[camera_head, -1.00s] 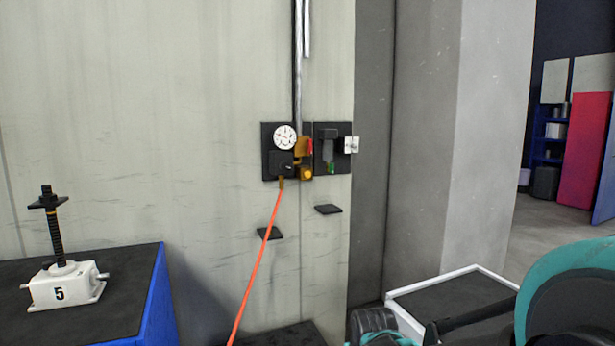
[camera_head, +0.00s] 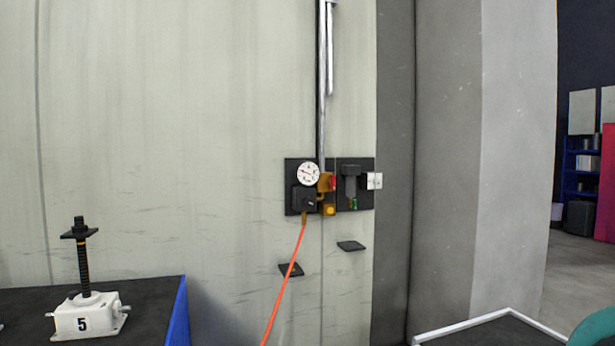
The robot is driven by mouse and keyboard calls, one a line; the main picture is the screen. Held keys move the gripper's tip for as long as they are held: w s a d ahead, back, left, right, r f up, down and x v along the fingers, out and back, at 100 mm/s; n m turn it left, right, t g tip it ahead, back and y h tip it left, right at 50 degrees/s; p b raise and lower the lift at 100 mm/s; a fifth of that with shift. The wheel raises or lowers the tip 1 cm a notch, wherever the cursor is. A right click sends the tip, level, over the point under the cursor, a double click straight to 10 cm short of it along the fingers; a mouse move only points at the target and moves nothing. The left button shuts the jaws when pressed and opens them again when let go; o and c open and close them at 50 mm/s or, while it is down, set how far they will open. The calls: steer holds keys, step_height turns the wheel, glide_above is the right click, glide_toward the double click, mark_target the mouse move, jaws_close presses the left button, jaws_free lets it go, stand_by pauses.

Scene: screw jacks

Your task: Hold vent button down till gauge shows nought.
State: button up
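The gauge (camera_head: 308,173) is a round white dial on a dark panel (camera_head: 291,205) on the pale wall. It has a red needle, but its reading is too small to tell. Below and right of it is a round yellow-orange button (camera_head: 330,211), probably the vent button, under a brass fitting (camera_head: 325,184) with a red part. An orange hose (camera_head: 283,292) hangs from the block under the gauge. My gripper is not in view; only a teal piece of my arm shows at the lower right corner. Nothing is seen touching the button.
A white jack marked 5 (camera_head: 83,319) stands on a dark-topped blue bench at the lower left. Two small dark ledges, one of them here (camera_head: 351,246), jut below the panel. A white-rimmed tray (camera_head: 460,325) is at the lower right. A grey pillar stands right of the panel.

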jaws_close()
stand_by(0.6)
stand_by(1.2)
